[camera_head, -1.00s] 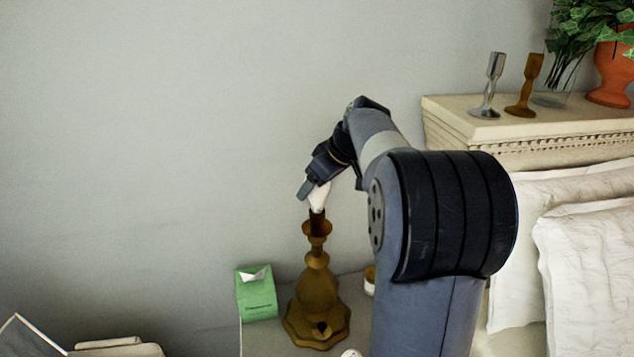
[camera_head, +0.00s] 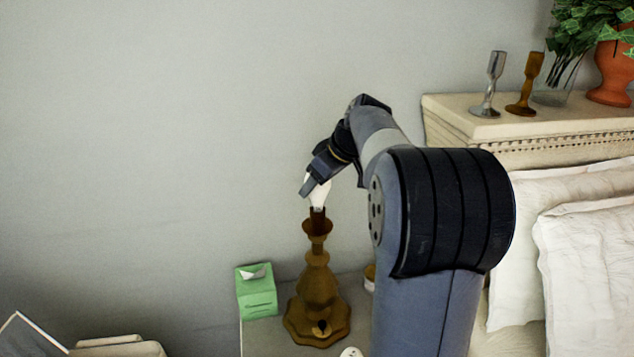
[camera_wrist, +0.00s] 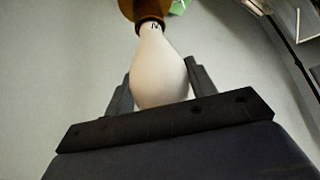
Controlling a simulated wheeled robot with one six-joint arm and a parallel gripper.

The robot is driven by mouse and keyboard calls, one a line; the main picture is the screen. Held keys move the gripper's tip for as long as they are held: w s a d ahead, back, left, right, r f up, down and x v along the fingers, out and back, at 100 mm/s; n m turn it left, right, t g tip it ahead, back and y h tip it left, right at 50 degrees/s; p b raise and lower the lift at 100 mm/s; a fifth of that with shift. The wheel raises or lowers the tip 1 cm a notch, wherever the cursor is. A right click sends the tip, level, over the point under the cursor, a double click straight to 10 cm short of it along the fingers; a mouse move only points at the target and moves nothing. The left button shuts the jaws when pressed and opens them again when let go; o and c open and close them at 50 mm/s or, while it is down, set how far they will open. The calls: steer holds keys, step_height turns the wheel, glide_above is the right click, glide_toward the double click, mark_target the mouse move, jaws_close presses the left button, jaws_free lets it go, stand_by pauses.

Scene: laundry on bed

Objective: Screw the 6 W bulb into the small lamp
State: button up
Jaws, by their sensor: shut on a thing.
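The small lamp (camera_head: 318,297) is a brown turned stand on the bedside table, upright, with its socket at the top. A white bulb (camera_head: 320,194) stands at the socket, with its narrow end down. My gripper (camera_head: 310,188) is shut on the bulb from above. In the wrist view the white bulb (camera_wrist: 158,70) sits between the two dark fingers of my gripper (camera_wrist: 160,85), and its narrow end meets the brown socket (camera_wrist: 150,12). A small dark mark shows near its neck, too small to read. How deep the base sits is hidden.
A green tissue box (camera_head: 257,290) stands left of the lamp on the bedside table. A small pot, partly hidden by my arm, and a white item (camera_head: 351,352) are close by. Pillows (camera_head: 590,250) and a headboard shelf with candlesticks (camera_head: 490,85) are at right.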

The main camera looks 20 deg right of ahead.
steer(key=m+h, duration=0.1)
steer(key=m, duration=0.1)
steer(key=shift+m+t, duration=0.4)
steer(key=shift+h, duration=0.3)
steer(key=shift+m+h, duration=0.3)
steer(key=shift+m, duration=0.4)
steer(key=shift+m+h+p, duration=0.3)
steer(key=shift+m+h, duration=0.4)
steer(key=shift+m, duration=0.3)
steer(key=m+h+p, duration=0.1)
steer(key=m, duration=0.1)
steer(key=shift+m, duration=0.3)
steer(key=shift+m+h, duration=0.4)
steer(key=shift+m, duration=0.1)
steer(key=shift+m+g+h, duration=0.5)
steer(key=shift+m+h, duration=0.4)
steer(key=shift+m, duration=0.8)
